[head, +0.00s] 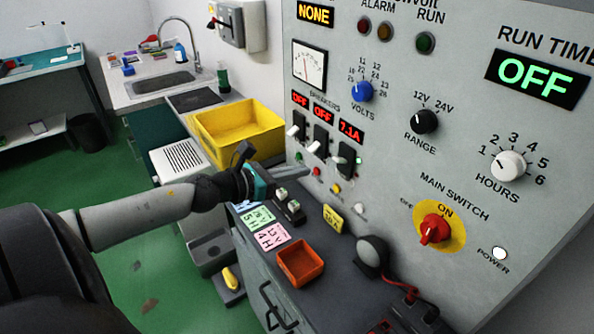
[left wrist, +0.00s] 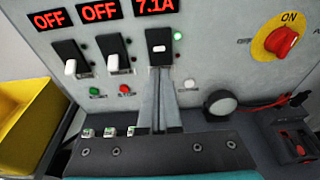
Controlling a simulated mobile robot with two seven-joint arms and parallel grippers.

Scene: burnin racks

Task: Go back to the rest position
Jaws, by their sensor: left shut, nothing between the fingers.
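My left gripper (head: 304,173) reaches in from the left in the head view, in front of the lower left part of the grey control panel (head: 450,75). Its fingers are shut with nothing between them. In the left wrist view the shut fingers (left wrist: 163,75) point up at the third breaker (left wrist: 160,46), under the 7.1A display. I cannot tell whether the fingertips touch it. A green light glows beside this breaker. The other two breakers (left wrist: 69,58) (left wrist: 113,55) sit under displays reading OFF. My right gripper is not in view.
A dark ledge under the panel holds an orange tray (head: 318,281), colored note cards (head: 262,226) and a round dark knob-like part (head: 371,254). A yellow bin (head: 273,122) stands behind my left forearm. The red main switch (head: 434,230) is to the right. Green floor is open at left.

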